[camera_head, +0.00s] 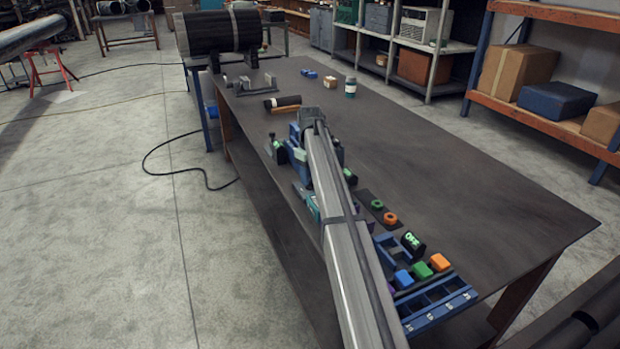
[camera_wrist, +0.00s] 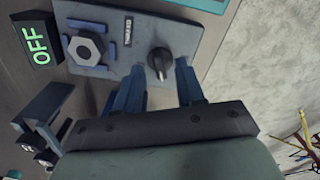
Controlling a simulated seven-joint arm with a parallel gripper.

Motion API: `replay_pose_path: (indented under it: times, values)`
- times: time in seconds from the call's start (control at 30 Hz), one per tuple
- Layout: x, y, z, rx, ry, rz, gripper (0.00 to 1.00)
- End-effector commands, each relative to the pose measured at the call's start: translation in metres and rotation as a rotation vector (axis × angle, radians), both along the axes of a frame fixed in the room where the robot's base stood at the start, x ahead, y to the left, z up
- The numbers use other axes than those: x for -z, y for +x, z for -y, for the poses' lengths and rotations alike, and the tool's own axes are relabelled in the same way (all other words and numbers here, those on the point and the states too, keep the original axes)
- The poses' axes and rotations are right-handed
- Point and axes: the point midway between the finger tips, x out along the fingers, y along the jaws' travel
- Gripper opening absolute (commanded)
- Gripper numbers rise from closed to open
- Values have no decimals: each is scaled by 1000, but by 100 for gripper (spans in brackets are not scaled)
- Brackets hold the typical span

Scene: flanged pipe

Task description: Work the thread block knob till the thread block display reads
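In the wrist view a black knob (camera_wrist: 160,59) with a pale pointer mark sits on a grey-blue block (camera_wrist: 195,35), the one with a large hex nut (camera_wrist: 86,47) and a small dark label. The pointer faces down in the picture. My gripper (camera_wrist: 161,68) has its two blue fingers apart, one on each side of the knob; I cannot tell whether they touch it. A black display (camera_wrist: 37,43) beside the block reads OFF in green. In the head view my arm covers the knob and most of the gripper.
A blue tray (camera_head: 440,303) and coloured blocks (camera_head: 421,270) lie near the front. A bottle (camera_head: 350,87) stands further back. Another green-lit display (camera_head: 412,241) is near the coloured blocks.

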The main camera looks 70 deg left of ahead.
Motion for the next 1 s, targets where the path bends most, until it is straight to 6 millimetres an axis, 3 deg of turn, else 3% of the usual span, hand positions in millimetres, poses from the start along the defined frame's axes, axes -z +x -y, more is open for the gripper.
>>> replay_pose_path:
  times: [0.47, 0.87, 1.0]
  values:
    - [12, 0, 0, 0, 1, 1, 38]
    - [12, 0, 0, 0, 0, 0, 2]
    - [12, 0, 0, 0, 0, 0, 0]
